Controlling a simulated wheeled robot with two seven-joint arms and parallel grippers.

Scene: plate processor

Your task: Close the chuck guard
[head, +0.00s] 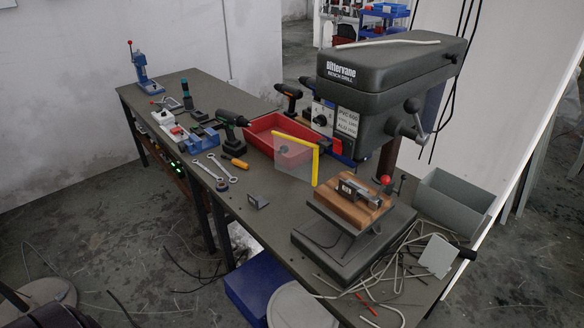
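The chuck guard (297,157) is a clear panel with a yellow top edge and a yellow upright edge. It sticks out to the left of the bench drill (390,78), in front of a red bin, and looks swung away from the space above the work table. The drill's chuck is hard to make out behind the head and guard. A wooden block with a metal vise-like piece (350,197) sits on the drill's table below and right of the guard. Neither of my grippers is in view.
The red bin (262,137) stands behind the guard. A grey box (455,203) and tangled rods (400,275) are at the right. The near bench edge has some free room.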

